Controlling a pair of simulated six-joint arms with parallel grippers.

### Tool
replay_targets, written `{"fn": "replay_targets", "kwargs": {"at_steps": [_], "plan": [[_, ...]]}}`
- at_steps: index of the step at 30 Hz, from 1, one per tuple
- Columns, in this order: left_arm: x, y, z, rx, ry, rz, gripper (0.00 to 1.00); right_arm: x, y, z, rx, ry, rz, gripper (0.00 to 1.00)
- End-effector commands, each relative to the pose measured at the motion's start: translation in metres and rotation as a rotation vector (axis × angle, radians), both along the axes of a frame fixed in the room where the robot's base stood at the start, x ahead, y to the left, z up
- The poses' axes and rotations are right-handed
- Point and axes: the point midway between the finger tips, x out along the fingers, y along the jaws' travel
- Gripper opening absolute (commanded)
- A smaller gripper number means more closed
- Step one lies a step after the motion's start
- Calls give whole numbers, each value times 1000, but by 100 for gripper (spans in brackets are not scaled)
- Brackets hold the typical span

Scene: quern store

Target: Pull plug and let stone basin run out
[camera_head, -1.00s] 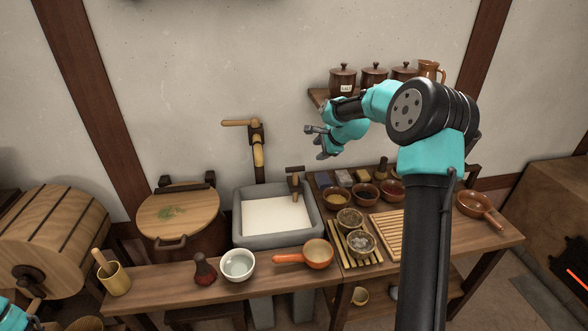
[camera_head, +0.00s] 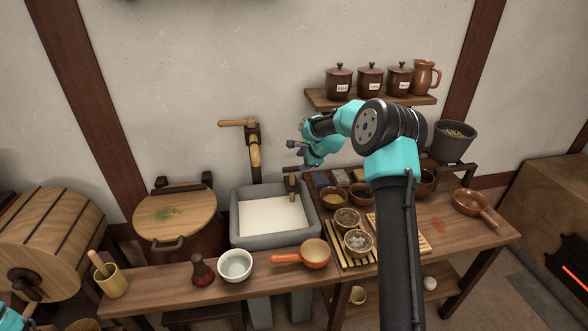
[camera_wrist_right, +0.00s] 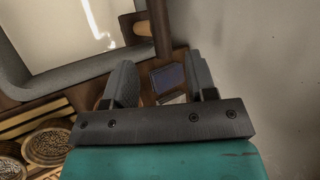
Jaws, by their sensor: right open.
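The grey stone basin (camera_head: 268,241) stands behind the bench, filled with whitish liquid (camera_head: 272,216). It also shows at upper left in the right wrist view (camera_wrist_right: 75,72). My right gripper (camera_head: 300,157) is open and empty, just above the upright in the head view. Whether they touch is unclear. Of my left arm only a teal piece shows.
A wooden spout (camera_head: 254,150) stands behind the basin. Small bowls (camera_head: 333,196) lie right of the basin.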

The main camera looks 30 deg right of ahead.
Motion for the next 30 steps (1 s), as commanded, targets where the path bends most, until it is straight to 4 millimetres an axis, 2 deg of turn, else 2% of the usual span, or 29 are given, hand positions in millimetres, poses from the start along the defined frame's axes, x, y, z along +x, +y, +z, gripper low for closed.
{"fn": "replay_targets", "kwargs": {"at_steps": [9, 15, 26, 30], "plan": [[0, 0, 0, 0, 0, 0, 43, 31, 10, -40, 1, 2, 1, 52], [0, 0, 0, 0, 0, 0, 43, 44, 14, -55, 1, 1, 1, 52], [0, 0, 0, 0, 0, 0, 43, 47, 14, -58, 0, 0, 0, 52], [0, 0, 0, 0, 0, 0, 43, 47, 14, -58, 0, 0, 0, 40]]}}
